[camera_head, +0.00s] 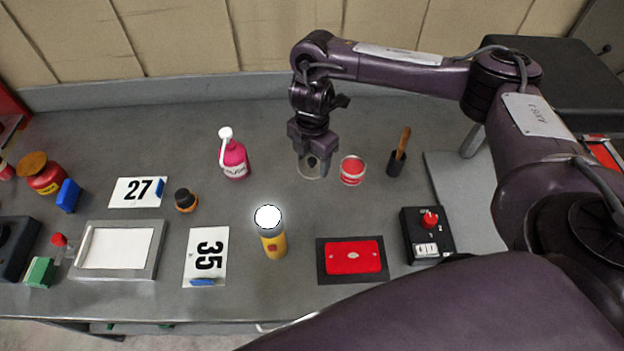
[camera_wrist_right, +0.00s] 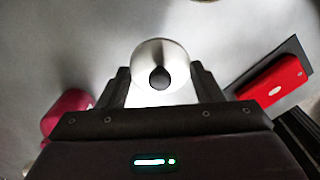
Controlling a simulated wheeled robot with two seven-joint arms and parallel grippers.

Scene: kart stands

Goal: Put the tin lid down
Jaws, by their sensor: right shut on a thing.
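The tin lid (camera_wrist_right: 148,52) is a pale round metal disc with a dark knob in its middle. My right gripper (camera_wrist_right: 160,82) is shut on it, with a finger on each side. In the head view the gripper (camera_head: 312,157) points down over the bench, with the lid (camera_head: 311,172) below its fingers. I cannot tell whether the lid touches the bench. A red tin (camera_head: 352,171) stands just right of the gripper, apart from it. My left gripper is in neither view.
A pink bottle (camera_head: 234,157) stands left of the gripper. A yellow white-topped cylinder (camera_head: 273,243) and a red block (camera_head: 353,257) on a dark mat are nearer. Bare bench (camera_head: 290,120) lies behind.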

